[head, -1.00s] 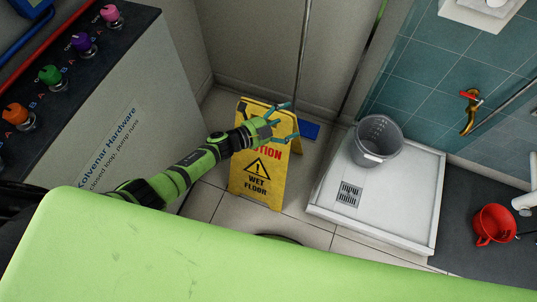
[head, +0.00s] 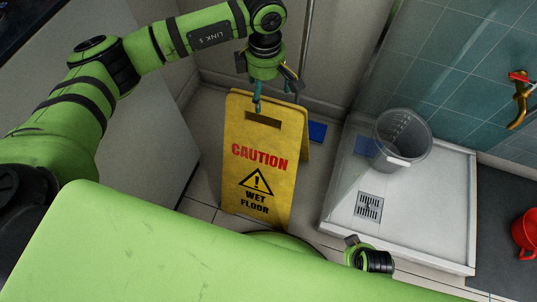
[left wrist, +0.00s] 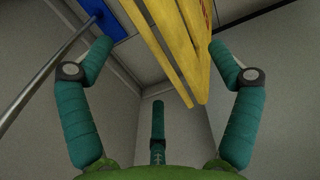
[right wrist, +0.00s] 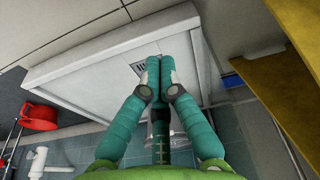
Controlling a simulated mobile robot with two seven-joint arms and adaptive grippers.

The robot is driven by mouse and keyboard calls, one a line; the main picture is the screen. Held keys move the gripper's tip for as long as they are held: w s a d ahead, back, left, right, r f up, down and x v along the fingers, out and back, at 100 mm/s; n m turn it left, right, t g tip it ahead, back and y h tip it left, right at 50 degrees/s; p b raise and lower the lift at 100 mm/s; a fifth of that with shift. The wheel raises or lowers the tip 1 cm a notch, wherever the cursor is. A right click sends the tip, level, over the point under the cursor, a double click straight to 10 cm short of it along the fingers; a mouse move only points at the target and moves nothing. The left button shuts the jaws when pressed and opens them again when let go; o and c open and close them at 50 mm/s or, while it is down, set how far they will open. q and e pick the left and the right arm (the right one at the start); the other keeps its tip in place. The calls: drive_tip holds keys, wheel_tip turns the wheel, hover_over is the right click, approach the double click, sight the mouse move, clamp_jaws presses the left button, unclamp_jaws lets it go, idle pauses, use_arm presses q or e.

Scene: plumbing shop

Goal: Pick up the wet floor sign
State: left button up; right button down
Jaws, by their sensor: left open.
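The yellow wet floor sign (head: 258,170) stands upright on the floor as an A-frame, with a handle slot near its top edge. My left gripper (head: 272,94) is open, pointing down right at the sign's top. One teal finger overlaps the top edge by the slot. In the left wrist view, the sign's panels (left wrist: 178,50) show between the spread fingers of this gripper (left wrist: 160,48); I cannot tell whether they touch. My right gripper (right wrist: 160,62) is shut and empty over the shower tray. The sign's edge (right wrist: 290,100) also shows at right in the right wrist view.
The white shower tray (head: 341,205) lies right of the sign, with a grey bucket (head: 402,140) on it. A blue dustpan-like thing (head: 317,132) and a thin pole (head: 305,45) are behind the sign. A red pot (head: 526,235) is far right.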

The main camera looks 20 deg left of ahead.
use_arm(q)
drive_tip(key=shift+s+d+f, duration=0.1)
drive_tip(key=shift+s+f, duration=0.1)
drive_tip(key=shift+f, duration=0.6)
wheel_tip(320, 180, down, 4)
drive_tip(key=shift+d+f+b, duration=0.1)
drive_tip(key=shift+d+b, duration=0.05)
drive_tip(key=shift+b, duration=0.15)
drive_tip(key=shift+w, duration=0.1)
drive_tip(key=c, duration=1.8)
